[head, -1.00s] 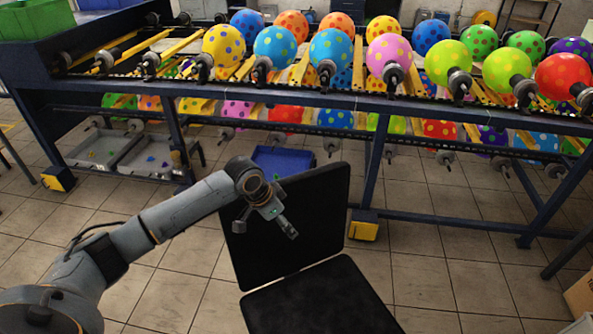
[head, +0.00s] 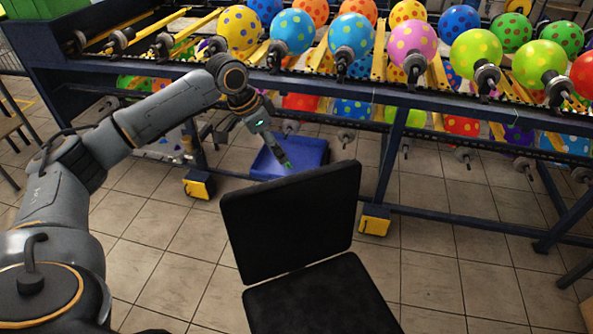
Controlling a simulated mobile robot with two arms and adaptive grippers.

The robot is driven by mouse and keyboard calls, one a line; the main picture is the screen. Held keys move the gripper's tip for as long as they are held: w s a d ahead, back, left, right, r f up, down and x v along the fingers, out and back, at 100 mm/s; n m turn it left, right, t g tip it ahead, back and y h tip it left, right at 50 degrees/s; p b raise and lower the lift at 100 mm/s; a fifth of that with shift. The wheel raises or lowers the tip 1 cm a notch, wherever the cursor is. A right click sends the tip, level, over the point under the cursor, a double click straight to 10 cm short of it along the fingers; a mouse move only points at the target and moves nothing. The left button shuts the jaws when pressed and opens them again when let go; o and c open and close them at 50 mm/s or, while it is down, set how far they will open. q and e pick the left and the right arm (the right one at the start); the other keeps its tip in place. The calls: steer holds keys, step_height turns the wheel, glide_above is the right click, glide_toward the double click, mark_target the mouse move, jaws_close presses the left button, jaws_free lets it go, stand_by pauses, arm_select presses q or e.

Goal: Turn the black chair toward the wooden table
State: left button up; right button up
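The black chair (head: 292,222) stands at the lower middle of the head view, with its upright backrest on the far side and its seat (head: 322,300) nearer me. My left gripper (head: 284,160) is just beyond the top left of the backrest, over the blue bin. A gap shows between it and the backrest, though I cannot tell the depth. Its fingers are small and dark, and I cannot tell whether they are open or shut. My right gripper is not in view.
A long dark-blue balloon rack (head: 330,95) with yellow feet crosses the scene behind the chair. A blue bin (head: 262,160) sits on the floor under it. Tiled floor (head: 440,260) is open to the right and left of the chair.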

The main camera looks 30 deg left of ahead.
arm_select(q)
glide_toward(294, 179)
steer(key=shift+w+d+f+p, duration=0.1)
steer(key=shift+d+f+p, duration=0.05)
steer(key=shift+f+p, duration=0.35)
steer(key=x, duration=0.6)
steer(key=shift+w+p, duration=0.1)
steer(key=shift+p, duration=0.2)
steer(key=shift+x, duration=0.8)
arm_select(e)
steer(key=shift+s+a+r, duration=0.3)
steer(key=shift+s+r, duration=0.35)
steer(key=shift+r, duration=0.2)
arm_select(q)
steer(key=shift+c, duration=0.4)
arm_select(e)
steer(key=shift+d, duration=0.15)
arm_select(q)
steer(key=c, duration=0.4)
jaws_close()
